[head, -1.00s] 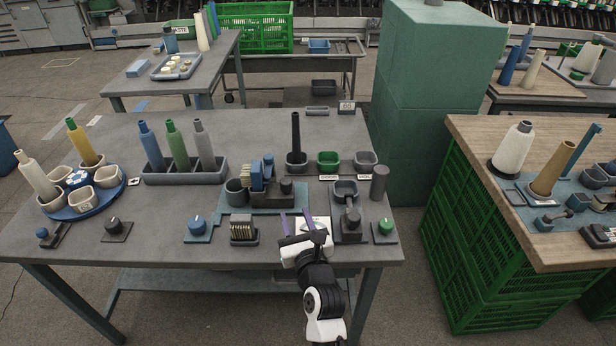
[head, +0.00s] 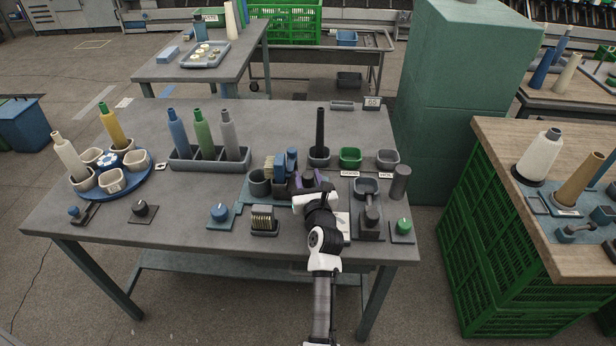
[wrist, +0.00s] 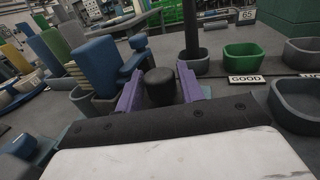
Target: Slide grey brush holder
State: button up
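The grey brush holder (wrist: 92,104) is on the left in the wrist view, with a blue brush (wrist: 97,66) with beige bristles upright in it. In the head view the holder (head: 281,187) is partly hidden behind my gripper (head: 315,178). A dark round-topped knob (wrist: 160,88) stands just right of the holder, and I cannot see how they are joined. My gripper (wrist: 158,85) is open, its purple fingers on either side of the knob, with gaps visible on both sides.
A dark spindle (head: 320,135), a green bin (head: 350,157) and a grey bin (head: 387,157) stand behind and right.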

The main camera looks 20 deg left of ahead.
jog(key=shift+w+a, duration=0.1)
jog(key=shift+w, duration=0.05)
grip_shut()
jog(key=shift+w+d+b, duration=0.2)
jog(key=shift+d, duration=0.55)
jog(key=shift+w+d+b, duration=0.2)
jog(key=shift+w+d, duration=0.05)
jog(key=shift+d, duration=0.55)
jog(key=shift+w+d+b, duration=0.2)
jog(key=shift+d, duration=0.55)
grip_release()
jog(key=shift+d, duration=0.1)
